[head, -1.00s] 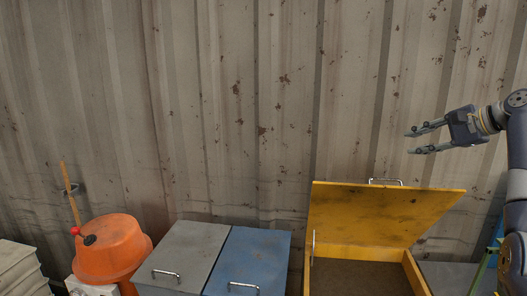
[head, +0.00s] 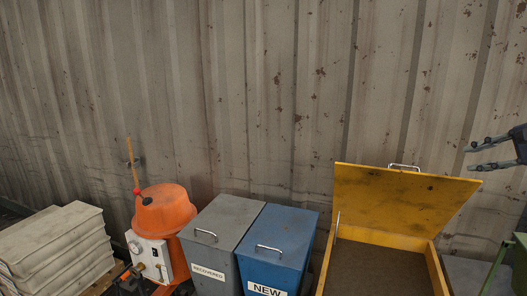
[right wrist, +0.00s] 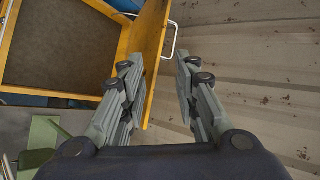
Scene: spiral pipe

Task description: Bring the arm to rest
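My right gripper (head: 468,158) is at the right edge of the head view, in front of the corrugated wall and above the right side of the yellow box. Its two fingers are apart with nothing between them. The right wrist view also shows these open fingers (right wrist: 156,85), with the yellow lid and its handle beyond them. Most of my right arm is cut off by the edge of the head view. My left gripper is in neither view.
A yellow box (head: 436,270) stands with its lid (head: 400,200) raised. Left of it are a blue "NEW" bin (head: 278,245), a grey "RECOVERED" bin (head: 222,228), an orange machine (head: 165,212) and stacked pale sacks (head: 55,240). The corrugated wall (head: 250,80) closes the back.

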